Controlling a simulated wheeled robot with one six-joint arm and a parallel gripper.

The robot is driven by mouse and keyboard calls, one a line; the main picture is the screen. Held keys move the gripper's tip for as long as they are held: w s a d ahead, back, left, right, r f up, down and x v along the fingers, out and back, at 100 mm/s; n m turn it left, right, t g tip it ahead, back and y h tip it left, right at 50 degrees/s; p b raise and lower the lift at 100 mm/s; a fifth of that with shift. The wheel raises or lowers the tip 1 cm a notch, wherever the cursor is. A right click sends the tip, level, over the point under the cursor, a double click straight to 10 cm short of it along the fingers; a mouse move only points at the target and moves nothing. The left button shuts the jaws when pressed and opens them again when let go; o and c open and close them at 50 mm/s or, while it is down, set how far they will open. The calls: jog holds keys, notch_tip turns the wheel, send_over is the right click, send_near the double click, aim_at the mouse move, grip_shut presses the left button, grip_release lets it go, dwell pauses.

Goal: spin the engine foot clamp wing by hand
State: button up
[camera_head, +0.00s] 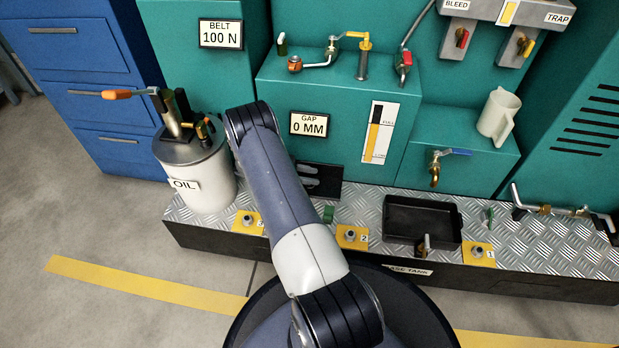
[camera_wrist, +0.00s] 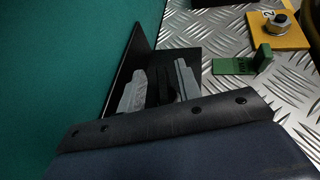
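My gripper (camera_wrist: 160,72) reaches down in front of an upright black plate (camera_wrist: 195,62) with a slanted edge, low by the teal cabinet. Its two grey fingers stand apart, with a dark shape between them. I cannot tell whether that shape is the clamp wing or whether the fingers touch it. In the head view the gripper (camera_head: 309,177) shows partly behind my arm, against the black plate (camera_head: 333,187). A green bracket (camera_wrist: 243,65) stands on the tread plate to the right of the fingers. No clamp wing is clearly visible.
A yellow foot pad marked 2 (camera_head: 352,237) with a bolt lies on the tread plate (camera_head: 385,195). A black tray (camera_head: 423,202) stands to its right. A white oil can (camera_head: 207,180) stands at the left. The teal cabinet front (camera_head: 280,120) rises close behind the gripper.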

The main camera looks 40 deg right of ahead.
notch_tip(320, 180, up, 8)
jog(key=p, duration=0.3)
jog(key=shift+c, duration=0.4)
